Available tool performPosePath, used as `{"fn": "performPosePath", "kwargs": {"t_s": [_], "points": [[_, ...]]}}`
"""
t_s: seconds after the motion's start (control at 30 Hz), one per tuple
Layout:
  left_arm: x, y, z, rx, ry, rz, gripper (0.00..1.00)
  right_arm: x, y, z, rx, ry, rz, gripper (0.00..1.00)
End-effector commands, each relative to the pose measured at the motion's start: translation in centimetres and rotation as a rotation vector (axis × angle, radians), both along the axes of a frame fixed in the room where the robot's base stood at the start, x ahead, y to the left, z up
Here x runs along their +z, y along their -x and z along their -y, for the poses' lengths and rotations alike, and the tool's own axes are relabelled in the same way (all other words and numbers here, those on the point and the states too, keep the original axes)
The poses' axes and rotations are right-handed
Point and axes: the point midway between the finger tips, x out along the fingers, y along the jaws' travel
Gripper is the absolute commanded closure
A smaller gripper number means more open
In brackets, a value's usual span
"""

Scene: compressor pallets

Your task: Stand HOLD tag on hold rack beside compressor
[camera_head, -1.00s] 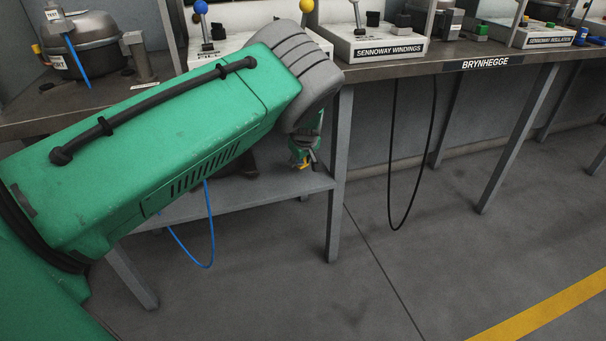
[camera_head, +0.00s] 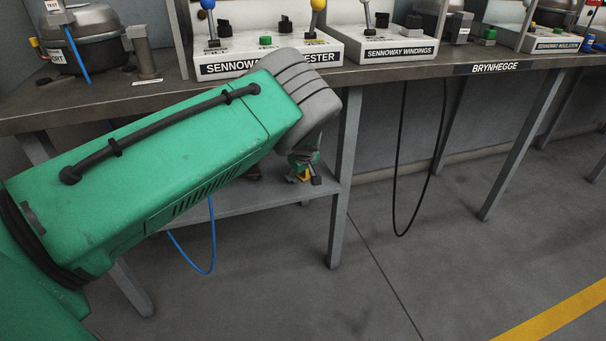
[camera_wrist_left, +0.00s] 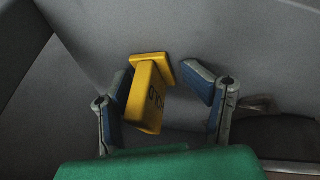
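A dark compressor (camera_head: 95,50) stands at the bench's left. Beside it is a grey upright piece (camera_head: 143,52) with a label at its foot, possibly the rack. My right gripper is out of view.
The grey bench (camera_head: 400,76) has a lower shelf (camera_head: 235,200) and legs. White tester boxes (camera_head: 383,46) with levers stand on top. A blue cable (camera_head: 212,240) and a black cable (camera_head: 398,190) hang below. Open floor (camera_head: 420,270) lies in front.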

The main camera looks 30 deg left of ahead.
Motion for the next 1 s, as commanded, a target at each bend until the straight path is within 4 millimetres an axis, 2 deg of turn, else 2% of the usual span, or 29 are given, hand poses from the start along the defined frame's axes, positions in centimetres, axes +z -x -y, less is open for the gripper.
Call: {"fn": "performPosePath", "kwargs": {"t_s": [0.27,0.37,0.53,0.8,1.0], "points": [[0.7,0.0,0.2,-0.001,-0.003,0.001,0.5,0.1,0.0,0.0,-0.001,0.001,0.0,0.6],[2.1,0.5,0.5,0.0,0.0,0.0,0.5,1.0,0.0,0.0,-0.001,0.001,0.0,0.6],[5.8,1.7,1.5,0.0,0.001,0.002,0.5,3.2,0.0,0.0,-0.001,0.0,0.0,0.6],[5.4,7.1,5.8,-0.002,0.0,-0.003,0.5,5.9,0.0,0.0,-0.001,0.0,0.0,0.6],[5.3,9.8,7.9,-0.003,-0.001,-0.001,0.5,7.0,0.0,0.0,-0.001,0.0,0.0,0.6]]}}
